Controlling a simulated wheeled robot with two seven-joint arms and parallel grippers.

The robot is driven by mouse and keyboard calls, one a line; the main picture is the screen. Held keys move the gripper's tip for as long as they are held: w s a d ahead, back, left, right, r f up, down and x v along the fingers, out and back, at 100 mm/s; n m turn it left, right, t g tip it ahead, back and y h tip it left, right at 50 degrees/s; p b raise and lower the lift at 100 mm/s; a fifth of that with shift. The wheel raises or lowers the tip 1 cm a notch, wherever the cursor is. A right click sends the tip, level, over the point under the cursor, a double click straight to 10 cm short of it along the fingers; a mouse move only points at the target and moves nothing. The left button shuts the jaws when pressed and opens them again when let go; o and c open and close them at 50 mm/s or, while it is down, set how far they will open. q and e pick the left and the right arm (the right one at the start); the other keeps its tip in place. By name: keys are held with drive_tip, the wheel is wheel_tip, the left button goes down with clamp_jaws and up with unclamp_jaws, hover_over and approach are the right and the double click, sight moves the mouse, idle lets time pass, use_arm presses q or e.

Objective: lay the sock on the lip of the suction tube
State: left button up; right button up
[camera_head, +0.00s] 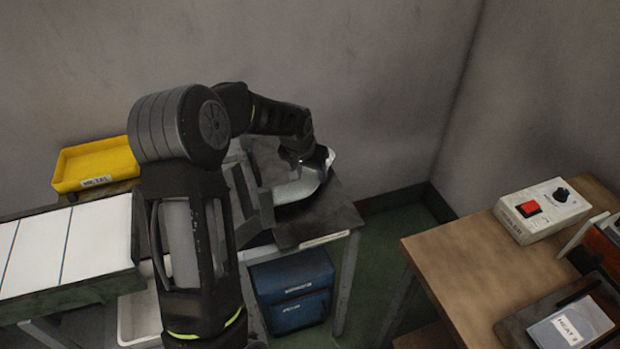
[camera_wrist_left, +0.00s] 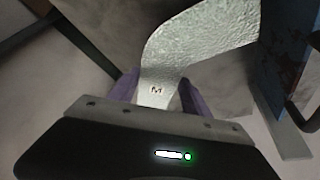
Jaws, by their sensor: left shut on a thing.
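The sock (camera_wrist_left: 195,45) is pale grey and flat with a mottled surface, and bears a small letter M near its held end. In the left wrist view it runs up from between the purple fingers of my left gripper (camera_wrist_left: 158,88) and bends to the right. My left gripper is shut on it. In the head view my left gripper (camera_head: 300,158) is over the far bench, largely hidden by its own arm. A pale curved shape (camera_head: 303,187) shows just below it, probably the sock. I cannot make out the suction tube or its lip for certain. My right gripper is not in view.
A yellow tray (camera_head: 88,163) stands at the left behind white panels (camera_head: 95,236). A wooden table (camera_head: 470,268) at the right carries a control box with a red switch (camera_head: 529,208). Green floor lies between.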

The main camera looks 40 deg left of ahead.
sight(309, 178)
use_arm(q)
drive_tip(key=shift+f, duration=1.35)
drive_tip(key=shift+f, duration=0.1)
drive_tip(key=shift+f, duration=0.15)
drive_tip(key=o, duration=1.3)
drive_tip(key=shift+r, duration=0.25)
drive_tip(key=b+v, duration=0.1)
drive_tip(key=v, duration=1.1)
